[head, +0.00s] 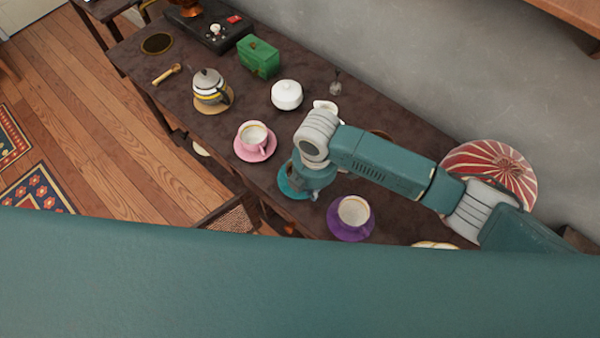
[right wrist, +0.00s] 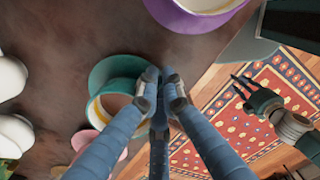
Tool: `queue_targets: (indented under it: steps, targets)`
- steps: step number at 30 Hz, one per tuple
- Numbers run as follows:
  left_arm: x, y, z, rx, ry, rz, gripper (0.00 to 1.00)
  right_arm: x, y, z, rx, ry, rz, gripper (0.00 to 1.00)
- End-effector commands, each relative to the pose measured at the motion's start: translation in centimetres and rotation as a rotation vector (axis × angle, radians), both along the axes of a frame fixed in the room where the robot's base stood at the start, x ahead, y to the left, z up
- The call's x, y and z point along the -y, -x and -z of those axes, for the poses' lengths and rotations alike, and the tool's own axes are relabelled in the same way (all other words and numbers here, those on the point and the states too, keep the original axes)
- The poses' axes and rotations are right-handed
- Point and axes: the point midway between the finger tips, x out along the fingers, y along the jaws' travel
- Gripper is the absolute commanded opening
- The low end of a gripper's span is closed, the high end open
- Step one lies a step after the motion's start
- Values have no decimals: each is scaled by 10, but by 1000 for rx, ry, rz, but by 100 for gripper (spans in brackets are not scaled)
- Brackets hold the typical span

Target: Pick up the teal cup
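The teal cup (right wrist: 106,108), with a yellow band and a pale inside, stands on a teal saucer (right wrist: 104,72) in the right wrist view. In the head view the saucer (head: 288,186) shows, and my right arm hides most of the cup. My right gripper (right wrist: 161,77) is at the cup's side, its fingertips close together and its left finger overlapping the cup. Whether the tips hold the cup's handle is hidden. My left gripper (right wrist: 243,88) shows at the right of the right wrist view, with its fingers spread and empty.
A purple saucer with a white-lined cup (head: 354,211) is close on the right. A pink cup and saucer (head: 254,139) are on the left. A white sugar bowl (head: 286,95), a teapot (head: 209,87) and a green box (head: 258,57) stand farther back. A red-striped plate (head: 490,172) is near the wall.

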Motion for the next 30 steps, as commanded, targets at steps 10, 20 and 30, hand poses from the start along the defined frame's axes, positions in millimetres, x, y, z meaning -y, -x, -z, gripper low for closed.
queue_targets:
  steps: [10,20,30]
  targets:
    - [-4,4,0,-6,-6,2,40,-1,-1,-1,1,-2,0,0]
    - [-4,3,2,-5,-5,2,40,-1,-1,-13,1,-3,-1,0]
    - [-4,3,6,-4,-5,1,40,-1,-1,-48,3,-3,-1,0]
